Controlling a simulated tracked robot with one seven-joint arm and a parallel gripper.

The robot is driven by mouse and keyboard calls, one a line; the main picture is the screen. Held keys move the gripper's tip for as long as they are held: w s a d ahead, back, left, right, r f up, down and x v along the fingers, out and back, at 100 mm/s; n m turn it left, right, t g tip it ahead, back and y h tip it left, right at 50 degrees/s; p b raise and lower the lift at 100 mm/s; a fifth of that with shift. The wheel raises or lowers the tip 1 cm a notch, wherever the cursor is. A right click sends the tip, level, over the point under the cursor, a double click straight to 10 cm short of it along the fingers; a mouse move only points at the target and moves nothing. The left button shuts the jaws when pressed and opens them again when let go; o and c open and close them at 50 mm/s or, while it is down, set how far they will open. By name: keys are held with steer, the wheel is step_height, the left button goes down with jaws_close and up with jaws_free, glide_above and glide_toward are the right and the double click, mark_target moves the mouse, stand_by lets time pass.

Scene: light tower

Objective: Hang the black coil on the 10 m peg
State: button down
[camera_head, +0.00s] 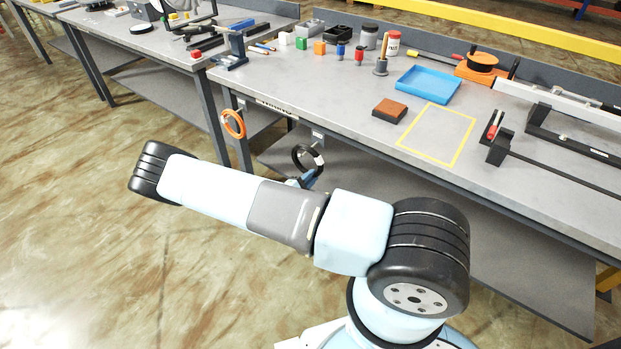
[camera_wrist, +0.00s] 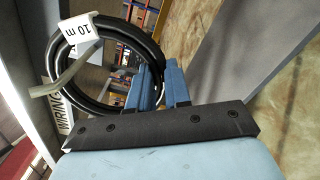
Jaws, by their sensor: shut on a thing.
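The black coil (camera_head: 296,158) is a ring of cable with a white tag, upright below the bench's front edge. In the wrist view the coil (camera_wrist: 66,88) fills the upper left, its tag (camera_wrist: 83,30) reading "10 m". My gripper (camera_head: 309,180) is at its lower side, mostly hidden behind my arm. In the wrist view my blue fingers (camera_wrist: 172,85) are shut on the coil's near right edge. A pale grey peg (camera_wrist: 68,74) crosses the coil's left band there, one end showing within the opening; whether the ring is around it I cannot tell.
An orange coil (camera_head: 233,123) hangs from the bench front to the left. The bench (camera_head: 350,125) carries a blue tray (camera_head: 428,85), a brown block (camera_head: 390,110) and tools. The floor at left is clear.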

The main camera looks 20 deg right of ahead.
stand_by(0.3)
steer(key=c, duration=1)
jaws_free()
steer(key=v, duration=1.4)
